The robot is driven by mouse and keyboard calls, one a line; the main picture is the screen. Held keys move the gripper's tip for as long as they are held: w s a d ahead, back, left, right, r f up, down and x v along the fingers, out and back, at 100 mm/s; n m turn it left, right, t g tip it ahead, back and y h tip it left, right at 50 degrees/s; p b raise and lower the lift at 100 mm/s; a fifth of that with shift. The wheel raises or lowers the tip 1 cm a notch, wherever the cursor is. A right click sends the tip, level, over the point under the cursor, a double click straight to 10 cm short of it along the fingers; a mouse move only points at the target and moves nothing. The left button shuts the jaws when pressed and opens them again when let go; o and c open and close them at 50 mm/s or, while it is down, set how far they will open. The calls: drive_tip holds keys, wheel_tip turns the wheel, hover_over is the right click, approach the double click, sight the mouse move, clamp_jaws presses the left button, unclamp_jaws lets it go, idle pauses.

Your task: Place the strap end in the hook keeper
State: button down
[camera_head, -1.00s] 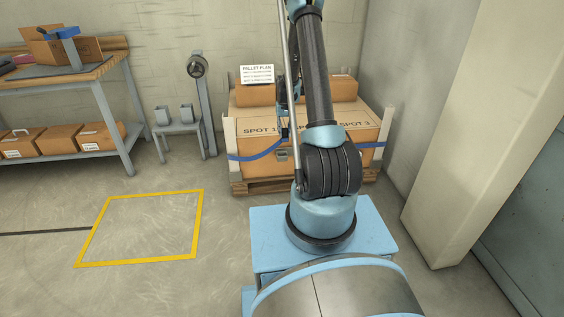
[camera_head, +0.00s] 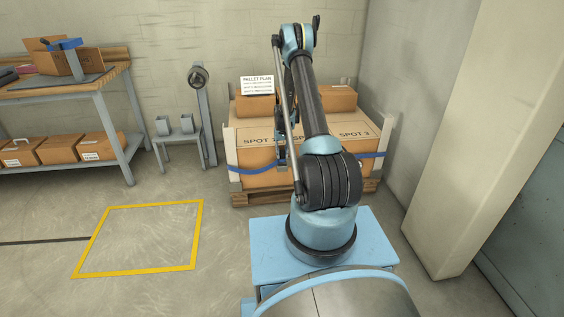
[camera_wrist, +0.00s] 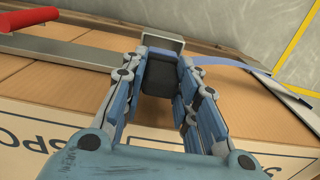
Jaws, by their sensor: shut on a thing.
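My gripper (camera_wrist: 161,78) is shut on a dark block-like piece, the strap end (camera_wrist: 160,77), between its two fingers in the wrist view. The blue strap (camera_wrist: 238,61) runs from behind the right finger toward the right. A grey metal bracket (camera_wrist: 170,41), which looks like the hook keeper, stands just beyond the fingertips. I cannot tell whether the strap end touches it or lies inside it. In the head view the strap (camera_head: 368,156) shows on both sides of the carton load (camera_head: 255,157); my arm hides the middle and most of my gripper.
Cartons fill the space under my gripper on a wooden pallet (camera_head: 240,200). A grey bar (camera_wrist: 70,52) and red handle (camera_wrist: 40,17) lie at the upper left of the wrist view. White corner posts (camera_head: 232,160) flank the load. A pillar (camera_head: 480,140) stands right.

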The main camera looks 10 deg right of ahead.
sight(282, 157)
drive_tip(key=shift+f, duration=2.05)
drive_tip(key=shift+f, duration=0.6)
drive_tip(key=c, duration=1.2)
unclamp_jaws()
drive_tip(key=shift+c, duration=0.2)
